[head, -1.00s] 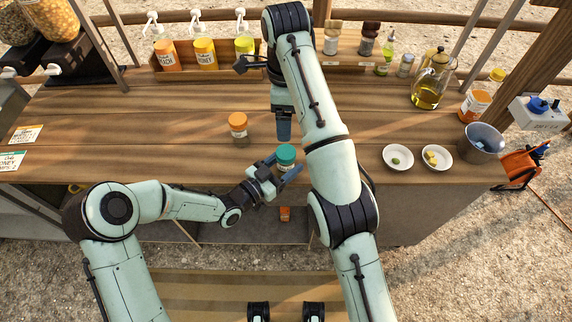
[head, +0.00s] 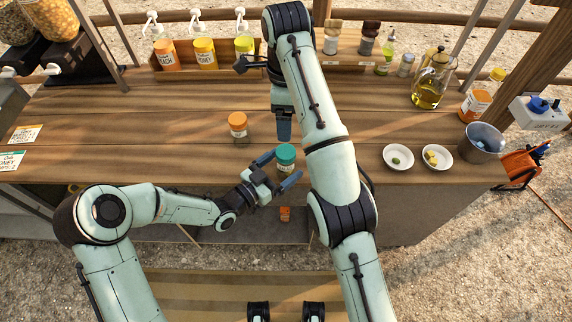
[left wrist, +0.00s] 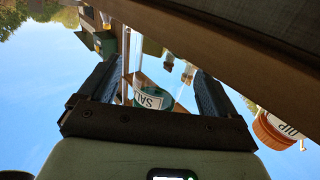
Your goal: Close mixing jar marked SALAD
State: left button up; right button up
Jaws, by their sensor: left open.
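The jar with the teal lid (head: 286,153) stands upright near the front edge of the wooden counter. In the left wrist view, the jar's white label (left wrist: 150,100) shows the letters "SAL", with the rest cut off. The lid sits on top of the jar; I cannot tell how tight it is. My left gripper (head: 277,170) is open and empty, just front-left of the jar, with its fingers pointing toward it. My right gripper (head: 284,132) points down above the counter behind the jar; I cannot tell if its fingers are apart.
An orange-lidded jar (head: 238,122) stands left of and behind the teal one. Two white bowls (head: 398,158) (head: 437,157), a metal bucket (head: 482,142) and a glass oil pot (head: 430,85) stand right. Pump bottles (head: 204,55) line the back. The counter's left middle is clear.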

pick_arm(q)
jog(key=b+v, duration=0.1)
jog(key=v, duration=1.1)
